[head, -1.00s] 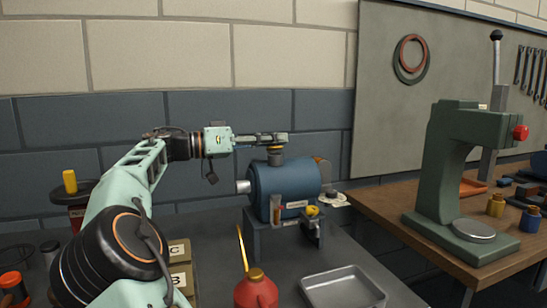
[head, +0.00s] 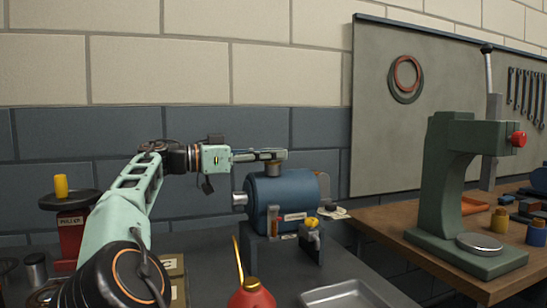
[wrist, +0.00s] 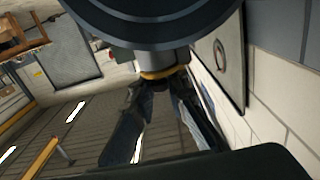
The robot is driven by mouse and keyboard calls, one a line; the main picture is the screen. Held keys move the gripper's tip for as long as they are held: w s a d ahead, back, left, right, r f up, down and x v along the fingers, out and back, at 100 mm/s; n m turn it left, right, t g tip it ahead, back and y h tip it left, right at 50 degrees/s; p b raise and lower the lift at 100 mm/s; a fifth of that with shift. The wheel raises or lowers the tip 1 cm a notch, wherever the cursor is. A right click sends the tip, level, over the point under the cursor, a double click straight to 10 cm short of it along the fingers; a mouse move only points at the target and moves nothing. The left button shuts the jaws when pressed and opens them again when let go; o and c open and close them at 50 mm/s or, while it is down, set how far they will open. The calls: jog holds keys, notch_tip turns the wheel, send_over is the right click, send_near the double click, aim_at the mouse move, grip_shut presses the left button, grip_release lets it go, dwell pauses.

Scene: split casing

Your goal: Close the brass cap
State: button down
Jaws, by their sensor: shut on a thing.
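The blue cylindrical casing (head: 285,190) stands on a dark stand on the grey bench in the head view. The brass cap (head: 274,169) sits on top of the casing, on its short neck. My gripper (head: 281,155) reaches in level from the left and is shut on the cap. In the wrist view my gripper's fingers (wrist: 160,90) close in at a brass-coloured band of the cap (wrist: 163,73), below a large dark round shape. The fingers partly hide the cap, and I cannot tell how far it is turned.
A red oil can (head: 251,298) and a grey metal tray (head: 345,296) are in front of the casing. A green press (head: 450,180) stands on the wooden bench to the right. A red device with a handwheel (head: 70,215) is at the left. The wall is close behind.

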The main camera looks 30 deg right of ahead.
jog(key=c, duration=1.9)
grip_release()
jog(key=shift+a, duration=0.1)
jog(key=v, duration=1.2)
jog(key=shift+s, duration=0.15)
